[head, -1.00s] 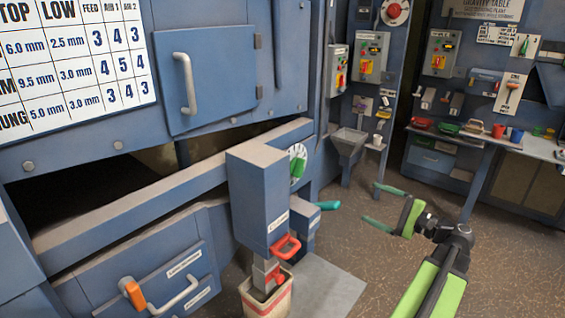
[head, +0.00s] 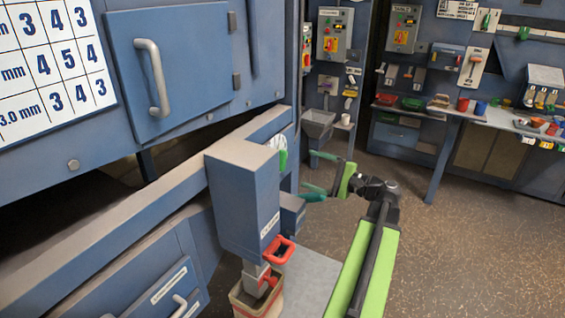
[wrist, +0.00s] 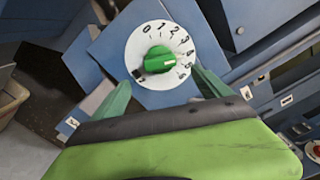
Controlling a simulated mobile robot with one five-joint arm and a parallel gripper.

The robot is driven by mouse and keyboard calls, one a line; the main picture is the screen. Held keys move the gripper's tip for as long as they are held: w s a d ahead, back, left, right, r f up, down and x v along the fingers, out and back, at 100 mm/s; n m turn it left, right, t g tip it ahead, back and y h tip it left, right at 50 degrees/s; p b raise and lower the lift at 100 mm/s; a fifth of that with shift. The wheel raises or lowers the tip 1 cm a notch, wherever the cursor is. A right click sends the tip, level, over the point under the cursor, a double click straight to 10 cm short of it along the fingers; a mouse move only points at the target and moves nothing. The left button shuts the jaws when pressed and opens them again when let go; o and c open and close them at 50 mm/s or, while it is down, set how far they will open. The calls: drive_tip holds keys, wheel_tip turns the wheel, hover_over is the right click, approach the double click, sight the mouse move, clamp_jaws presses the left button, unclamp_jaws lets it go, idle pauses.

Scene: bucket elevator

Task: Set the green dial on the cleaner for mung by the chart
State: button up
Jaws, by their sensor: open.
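The green dial (wrist: 158,58) faces my wrist camera on a round white plate with numbers from 0 upward. A pale mark on the knob points right, toward the higher numbers; the exact number is unclear. In the head view only a sliver of the green dial (head: 283,160) shows behind the blue box. My gripper (wrist: 163,88) is open and empty, its green fingers either side of and below the dial, apart from it. In the head view my gripper (head: 316,172) is right of the dial. The chart (head: 52,65) is cut off; its bottom row shows 3.0 mm, 3, 4, 3.
A blue box (head: 240,195) with a red handle (head: 281,251) stands in front of the dial, above a bin (head: 246,302). The cleaner's long beam (head: 110,235) runs along the left. A bench (head: 480,120) stands at the back right. Floor at right is clear.

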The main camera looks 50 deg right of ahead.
sight(286, 162)
drive_tip(key=x, duration=1)
drive_tip(key=shift+w, duration=0.2)
drive_tip(key=c, duration=1.4)
drive_tip(key=shift+o, duration=0.2)
drive_tip(key=n, duration=0.5)
drive_tip(key=o, duration=1.4)
drive_tip(key=shift+c, duration=0.2)
drive_tip(key=shift+s, duration=0.1)
drive_tip(key=v, duration=1.7)
drive_tip(key=shift+s, duration=0.2)
